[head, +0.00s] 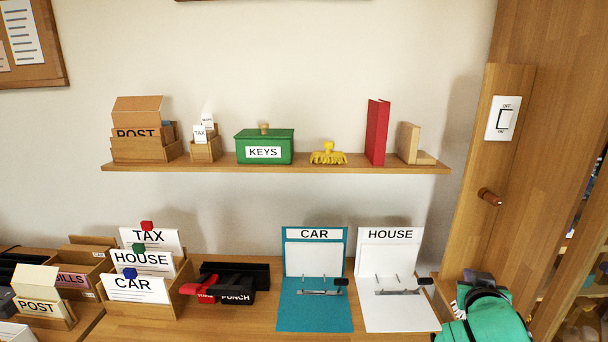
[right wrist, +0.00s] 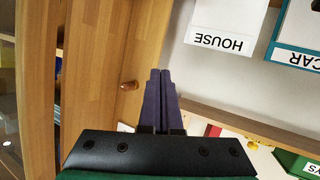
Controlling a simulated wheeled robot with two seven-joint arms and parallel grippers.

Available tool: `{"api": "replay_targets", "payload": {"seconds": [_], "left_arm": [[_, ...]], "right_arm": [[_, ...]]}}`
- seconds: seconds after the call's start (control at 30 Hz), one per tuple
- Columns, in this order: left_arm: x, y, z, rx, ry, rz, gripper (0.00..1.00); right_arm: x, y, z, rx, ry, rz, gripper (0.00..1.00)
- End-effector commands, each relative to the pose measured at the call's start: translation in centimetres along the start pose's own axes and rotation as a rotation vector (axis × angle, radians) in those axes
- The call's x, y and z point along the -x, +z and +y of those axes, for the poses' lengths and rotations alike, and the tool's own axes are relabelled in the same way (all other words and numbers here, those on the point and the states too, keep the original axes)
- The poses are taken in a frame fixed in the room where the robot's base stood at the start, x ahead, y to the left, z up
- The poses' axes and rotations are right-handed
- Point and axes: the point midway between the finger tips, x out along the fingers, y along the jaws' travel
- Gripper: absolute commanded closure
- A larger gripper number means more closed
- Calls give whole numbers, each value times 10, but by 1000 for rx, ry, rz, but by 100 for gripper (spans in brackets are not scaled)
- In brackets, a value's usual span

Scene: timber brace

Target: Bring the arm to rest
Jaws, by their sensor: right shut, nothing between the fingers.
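My right gripper (head: 478,280) is at the lower right of the head view, at the end of my green arm, beside the wooden side panel and to the right of the white HOUSE binder (head: 392,252). In the right wrist view its two dark fingers (right wrist: 160,78) lie together, shut, with nothing between them. The wooden peg (head: 489,197) on the panel is above the gripper in the head view and also shows in the right wrist view (right wrist: 129,85). My left gripper is not in view.
A teal CAR binder (head: 315,308) lies open left of the HOUSE binder. A wall shelf (head: 210,168) holds a green KEYS box (head: 264,148) and a red book (head: 377,132). A light switch (head: 503,118) is on the panel.

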Motion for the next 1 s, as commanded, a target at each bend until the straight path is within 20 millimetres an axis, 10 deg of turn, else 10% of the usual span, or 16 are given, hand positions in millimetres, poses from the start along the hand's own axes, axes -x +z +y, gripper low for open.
{"api": "replay_targets", "payload": {"seconds": [0.2,0.63,1.0], "left_arm": [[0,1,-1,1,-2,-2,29],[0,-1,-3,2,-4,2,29],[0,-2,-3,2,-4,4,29]], "right_arm": [[53,156,-36,167,-185,-407,100],[179,294,-56,344,-490,-853,100],[133,417,-80,368,-498,-918,100]]}}
